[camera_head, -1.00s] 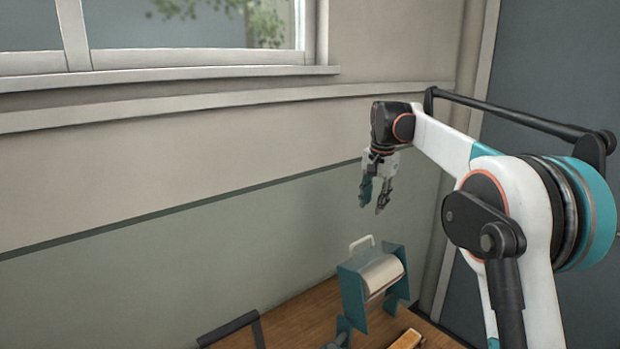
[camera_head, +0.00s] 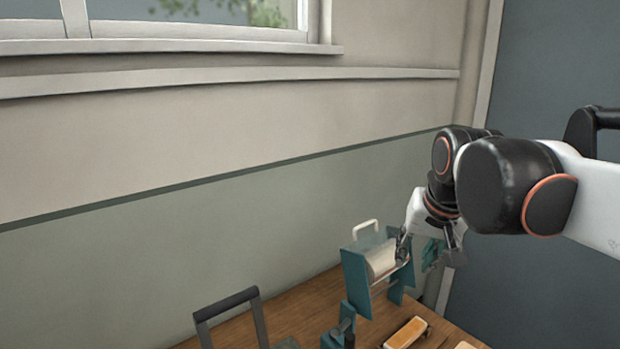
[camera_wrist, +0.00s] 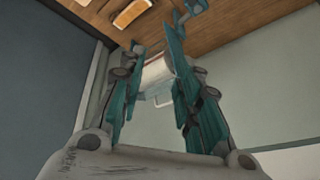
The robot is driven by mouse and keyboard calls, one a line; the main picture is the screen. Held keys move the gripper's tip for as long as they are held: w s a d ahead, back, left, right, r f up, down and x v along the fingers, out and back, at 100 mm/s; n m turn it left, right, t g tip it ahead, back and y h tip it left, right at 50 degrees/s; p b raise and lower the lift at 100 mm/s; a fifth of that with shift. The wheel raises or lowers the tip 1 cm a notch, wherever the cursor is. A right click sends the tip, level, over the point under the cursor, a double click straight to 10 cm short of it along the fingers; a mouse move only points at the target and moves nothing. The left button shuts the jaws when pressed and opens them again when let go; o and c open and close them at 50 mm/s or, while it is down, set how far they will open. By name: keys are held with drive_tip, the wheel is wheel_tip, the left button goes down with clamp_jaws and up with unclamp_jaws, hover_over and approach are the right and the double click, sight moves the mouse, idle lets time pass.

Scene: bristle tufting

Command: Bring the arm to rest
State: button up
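My gripper (camera_head: 422,258) hangs at the right of the head view, below my dark wrist joints, with its fingers near the right end of the teal stand. In the wrist view my gripper (camera_wrist: 153,48) has its two teal fingers apart, with nothing held between them. Beyond the gap are a pale roll (camera_wrist: 157,68) and a white loop handle. The teal stand (camera_head: 355,285) carries this roll on the table; the gripper hides part of its right side. I cannot tell whether the fingers touch it.
The wooden table (camera_head: 308,306) holds an orange-topped block (camera_head: 405,333) in front of the stand and a dark-handled frame (camera_head: 228,303) to the left. A wall with a window stands behind. A dark blue-grey panel (camera_head: 540,75) is at the right.

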drive_tip(key=s+f+n+t+b, duration=0.2)
drive_tip(key=s+f+n+b, duration=0.1)
drive_tip(key=s+f, duration=1.2)
drive_tip(key=shift+s+d+f, duration=0.15)
drive_tip(key=shift+s, duration=0.35)
idle(0.8)
